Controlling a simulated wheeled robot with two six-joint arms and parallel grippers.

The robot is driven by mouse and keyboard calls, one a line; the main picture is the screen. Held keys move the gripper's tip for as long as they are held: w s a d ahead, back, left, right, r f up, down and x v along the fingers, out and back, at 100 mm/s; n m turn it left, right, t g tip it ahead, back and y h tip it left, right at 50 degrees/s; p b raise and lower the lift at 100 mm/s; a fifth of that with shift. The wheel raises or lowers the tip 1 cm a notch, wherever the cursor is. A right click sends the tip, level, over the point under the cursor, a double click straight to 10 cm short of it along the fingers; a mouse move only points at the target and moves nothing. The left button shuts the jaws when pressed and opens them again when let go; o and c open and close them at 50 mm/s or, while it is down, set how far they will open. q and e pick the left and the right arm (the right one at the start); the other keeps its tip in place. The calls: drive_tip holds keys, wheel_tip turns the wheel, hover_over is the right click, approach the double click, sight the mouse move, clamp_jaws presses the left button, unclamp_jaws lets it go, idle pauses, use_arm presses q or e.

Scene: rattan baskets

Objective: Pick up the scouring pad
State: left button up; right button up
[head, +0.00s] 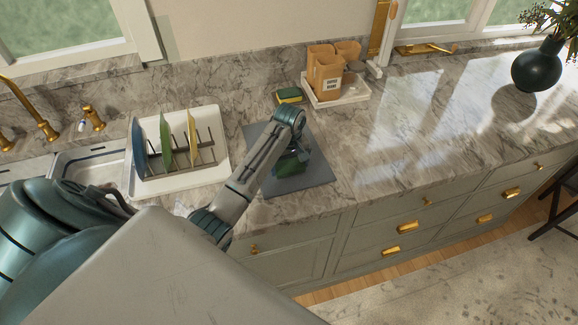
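The scouring pad (289,95), a small block with a dark green top and yellow side, lies on the marble counter near the back wall. It is just beyond the far edge of a dark grey mat (317,172). My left arm reaches in from the lower left, and its gripper (290,168) points down over the mat, on the near side of the pad and apart from it. The wrist and dark green parts there hide the fingertips, so I cannot tell if they are open or shut. My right gripper is not in view.
A white dish tray (220,160) with a rack of upright plates stands left of the mat. A white tray (350,95) with brown paper containers (325,75) is just right of the pad. A dark vase (538,66) stands far right. The counter between is clear.

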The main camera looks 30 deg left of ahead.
sight(289, 166)
use_arm(q)
drive_tip(key=shift+w, duration=0.1)
drive_tip(key=shift+a+f, duration=0.1)
drive_tip(key=shift+a, duration=0.05)
drive_tip(key=shift+w+r+b, duration=0.1)
drive_tip(key=shift+r+b, duration=0.45)
wheel_tip(289, 166, up, 2)
drive_tip(key=shift+r+b, duration=0.15)
drive_tip(key=shift+b, duration=0.7)
drive_tip(key=s+a, duration=0.1)
drive_tip(key=s, duration=0.3)
drive_tip(key=s+a+b, duration=0.1)
drive_tip(key=s+a, duration=0.1)
drive_tip(key=s, duration=0.2)
drive_tip(key=s+a+r, duration=0.1)
drive_tip(key=s+a, duration=0.1)
drive_tip(key=s, duration=0.3)
drive_tip(key=shift+s+a+r+b, duration=0.1)
drive_tip(key=shift+a+b, duration=0.05)
drive_tip(key=shift+b, duration=0.2)
drive_tip(key=shift+s+a+r, duration=0.1)
drive_tip(key=shift+s+a, duration=0.05)
drive_tip(key=shift+s, duration=0.3)
drive_tip(key=shift+s+a+r, duration=0.1)
drive_tip(key=shift+s+a, duration=0.05)
drive_tip(key=shift+s, duration=0.3)
